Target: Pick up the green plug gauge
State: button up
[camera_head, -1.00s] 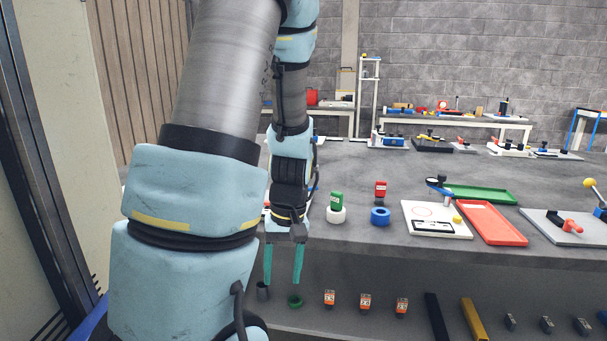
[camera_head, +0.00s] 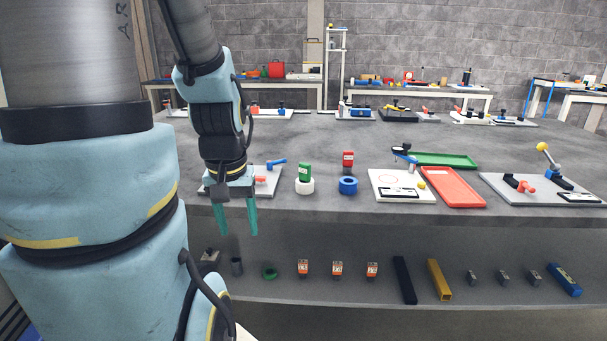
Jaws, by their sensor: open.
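The green plug gauge (camera_head: 305,172) has a green upright body with a pale label and stands in a white ring (camera_head: 305,187) near the front edge of the tabletop. A similar red gauge (camera_head: 348,160) stands to its right behind or in a blue ring (camera_head: 348,186); I cannot tell which. My gripper (camera_head: 238,228) is open and empty, its teal fingers pointing down. In the picture it is left of and lower than the green gauge, apart from it, in front of the table's front edge.
On the tabletop, a white fixture board (camera_head: 402,188) and a red tray (camera_head: 452,187) lie to the right.

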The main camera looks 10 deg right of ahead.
aim_at(305, 169)
jog(key=l+u, duration=0.2)
jog(key=l, duration=0.2)
jog(key=k+l+u, duration=0.2)
jog(key=l, duration=0.2)
jog(key=k+l+u, duration=0.2)
jog(key=l, duration=0.2)
jog(key=i, duration=0.1)
